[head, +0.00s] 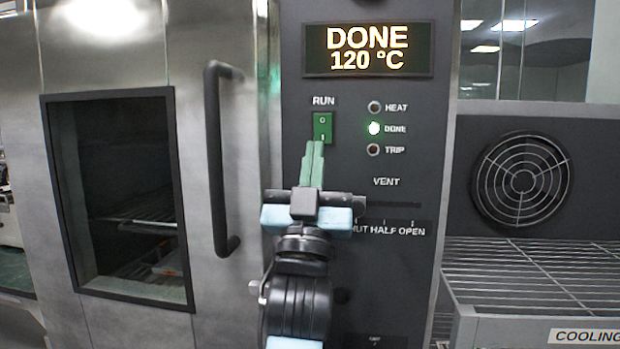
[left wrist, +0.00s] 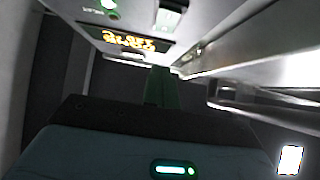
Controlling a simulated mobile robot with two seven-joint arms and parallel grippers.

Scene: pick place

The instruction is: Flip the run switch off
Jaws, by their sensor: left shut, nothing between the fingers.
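The green run switch (head: 322,127) is on the dark control panel under the label RUN, marked 0 at the top and I at the bottom. My left gripper (head: 314,150) is shut and empty, its green fingers pointing up at the lower edge of the switch. I cannot tell whether the tips touch it. In the left wrist view my shut fingers (left wrist: 158,85) point toward the panel, and a lit green-white shape, possibly the switch (left wrist: 170,18), shows beyond them. My right gripper is not in view.
The oven door with its window (head: 120,200) and long vertical handle (head: 217,158) is to the left. A VENT slider scale (head: 390,205) lies below the lamps, partly hidden by my gripper. A wire cooling rack (head: 540,270) and a round fan grille (head: 522,178) are to the right.

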